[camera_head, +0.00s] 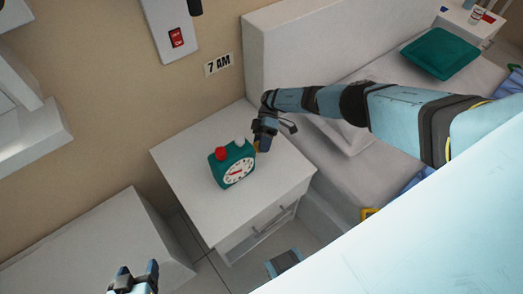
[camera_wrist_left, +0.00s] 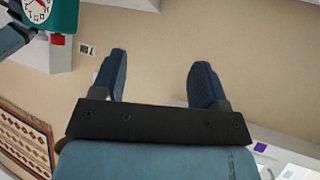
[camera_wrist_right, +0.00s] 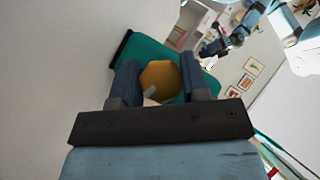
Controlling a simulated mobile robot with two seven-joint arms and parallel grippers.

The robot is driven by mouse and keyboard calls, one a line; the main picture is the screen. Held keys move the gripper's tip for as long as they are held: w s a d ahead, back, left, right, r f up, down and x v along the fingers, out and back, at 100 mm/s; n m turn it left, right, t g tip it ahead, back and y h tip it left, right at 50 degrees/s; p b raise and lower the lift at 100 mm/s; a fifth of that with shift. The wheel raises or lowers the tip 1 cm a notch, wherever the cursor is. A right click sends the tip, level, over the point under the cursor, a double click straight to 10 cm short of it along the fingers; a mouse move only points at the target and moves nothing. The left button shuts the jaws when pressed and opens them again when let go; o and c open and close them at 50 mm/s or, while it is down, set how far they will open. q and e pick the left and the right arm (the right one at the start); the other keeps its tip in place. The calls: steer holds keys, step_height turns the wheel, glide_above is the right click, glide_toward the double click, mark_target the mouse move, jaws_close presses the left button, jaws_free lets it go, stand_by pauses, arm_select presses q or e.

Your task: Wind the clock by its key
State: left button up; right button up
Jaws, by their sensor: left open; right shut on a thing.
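The green clock (camera_head: 232,165) stands upright on the white nightstand, its white dial facing the front and a red button and a white button on top. My right gripper (camera_head: 262,146) is at the clock's right rear side, shut on the yellow key (camera_wrist_right: 160,78). In the right wrist view the key sits between the two fingers, with the clock's green back (camera_wrist_right: 205,83) behind it. My left gripper (camera_head: 135,277) is open and empty, low at the left, well apart from the clock. The clock (camera_wrist_left: 45,14) also shows at the top left of the left wrist view.
The nightstand top (camera_head: 190,160) is clear around the clock. A bed with a green pillow (camera_head: 440,53) lies to the right, under my right arm. A white cabinet (camera_head: 100,245) stands at the lower left. A "7 AM" sign (camera_head: 219,65) and a red switch (camera_head: 177,37) are on the wall.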

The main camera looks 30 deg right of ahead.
steer(key=shift+a+f+m+g+b, duration=0.1)
steer(key=shift+f+m+g+b, duration=0.15)
steer(key=shift+g+b, duration=0.35)
steer(key=shift+r+m+g+b, duration=0.2)
steer(key=shift+m+g+b, duration=0.15)
steer(key=shift+b, duration=0.3)
arm_select(q)
steer(key=shift+a+f+m, duration=0.1)
steer(key=shift+f+m, duration=0.2)
steer(key=shift+f, duration=0.3)
arm_select(e)
steer(key=o, duration=0.9)
steer(key=shift+r, duration=0.2)
